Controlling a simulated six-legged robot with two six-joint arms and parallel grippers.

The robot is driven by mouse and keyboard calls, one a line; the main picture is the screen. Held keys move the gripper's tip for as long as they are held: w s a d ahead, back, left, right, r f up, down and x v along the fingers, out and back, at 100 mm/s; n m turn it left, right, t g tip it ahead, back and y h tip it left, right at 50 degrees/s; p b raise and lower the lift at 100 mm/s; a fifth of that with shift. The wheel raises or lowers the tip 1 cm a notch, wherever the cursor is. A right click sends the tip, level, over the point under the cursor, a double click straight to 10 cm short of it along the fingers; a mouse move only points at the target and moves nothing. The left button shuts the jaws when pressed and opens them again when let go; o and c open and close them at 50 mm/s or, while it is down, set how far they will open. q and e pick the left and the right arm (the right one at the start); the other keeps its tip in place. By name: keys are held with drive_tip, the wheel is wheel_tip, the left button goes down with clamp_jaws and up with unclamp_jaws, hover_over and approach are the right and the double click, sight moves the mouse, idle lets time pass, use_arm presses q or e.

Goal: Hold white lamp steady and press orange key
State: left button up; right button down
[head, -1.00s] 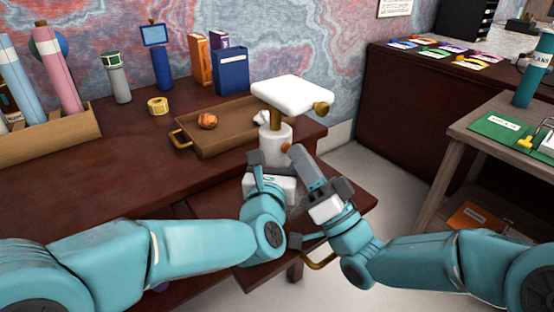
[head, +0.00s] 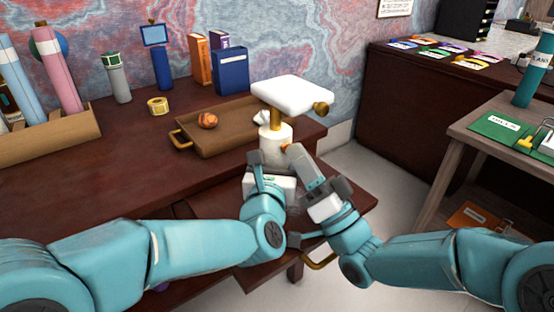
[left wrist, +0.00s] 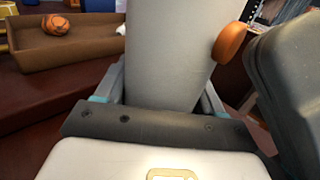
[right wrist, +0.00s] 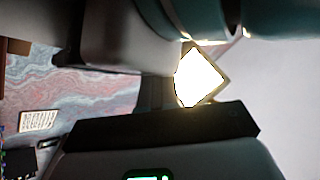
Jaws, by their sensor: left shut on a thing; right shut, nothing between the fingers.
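The white lamp (head: 290,88) stands upright at the desk's right end, with a square head on a brass stem above a white column (head: 276,140). Its head glows bright in the right wrist view (right wrist: 198,76). My left gripper (head: 268,170) is shut on the column; the left wrist view shows the column (left wrist: 168,50) between the fingers. The orange key (left wrist: 230,43) is a round button on the column's right side, also seen in the head view (head: 289,148). My right gripper (head: 296,156) is shut and empty, its tips at the key; contact cannot be made out.
A brown tray (head: 215,148) with an orange ball (head: 208,121) lies left of the lamp. Books (head: 231,72), a yellow tape roll (head: 158,106) and bottles stand farther back left. Open floor lies right of the desk, before a grey side table (head: 480,125).

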drive_tip(key=shift+s+d, duration=0.35)
drive_tip(key=shift+s, duration=0.2)
drive_tip(key=s+d, duration=0.1)
drive_tip(key=s, duration=0.1)
drive_tip(key=s+d, duration=0.2)
drive_tip(key=shift+s+d, duration=0.3)
drive_tip(key=shift+s, duration=0.1)
use_arm(q)
drive_tip(key=o, duration=1.5)
